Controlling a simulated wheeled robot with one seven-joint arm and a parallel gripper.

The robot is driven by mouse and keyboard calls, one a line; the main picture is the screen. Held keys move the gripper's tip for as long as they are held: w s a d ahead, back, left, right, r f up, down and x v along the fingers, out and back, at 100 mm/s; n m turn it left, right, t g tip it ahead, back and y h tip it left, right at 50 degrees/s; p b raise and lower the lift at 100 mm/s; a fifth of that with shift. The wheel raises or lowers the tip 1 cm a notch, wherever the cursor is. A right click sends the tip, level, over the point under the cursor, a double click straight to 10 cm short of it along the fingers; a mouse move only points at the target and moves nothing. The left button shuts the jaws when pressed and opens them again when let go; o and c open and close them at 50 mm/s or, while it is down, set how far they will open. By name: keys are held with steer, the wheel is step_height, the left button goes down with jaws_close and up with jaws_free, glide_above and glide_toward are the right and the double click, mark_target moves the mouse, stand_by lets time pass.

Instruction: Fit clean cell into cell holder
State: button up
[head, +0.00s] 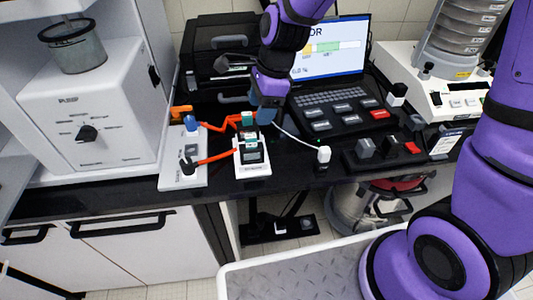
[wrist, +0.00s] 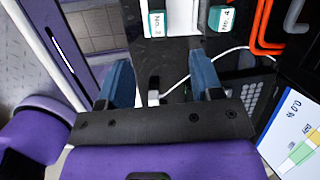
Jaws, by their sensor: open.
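My gripper (head: 268,112) hangs over the bench, just behind and right of a white holder (head: 253,170) with teal-labelled parts (head: 250,137) and a dark window. In the wrist view, my gripper (wrist: 160,70) has its blue fingers wide apart with nothing held between them. Two teal labels, one reading No. 2 (wrist: 157,22), show beyond the fingertips. A small white-topped plug (head: 323,154) with a white cable stands to the right. Which part is the clean cell I cannot tell; the holder's slot is partly hidden by my gripper.
A white unit (head: 183,175) with orange cables stands left of the holder. A laptop (head: 330,60) and a black button panel (head: 340,112) are behind to the right. A black tray with grey blocks (head: 366,147) lies at the right. A sieve shaker (head: 440,95) stands far right.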

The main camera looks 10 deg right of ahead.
mark_target(249, 144)
steer(key=shift+a+f+m, duration=0.2)
steer(key=shift+f+m, duration=0.4)
steer(key=shift+f, duration=0.6)
steer(key=shift+x, duration=5)
steer(key=shift+s+a, duration=0.1)
steer(key=shift+a, duration=0.05)
jaws_close()
steer(key=shift+r, duration=0.2)
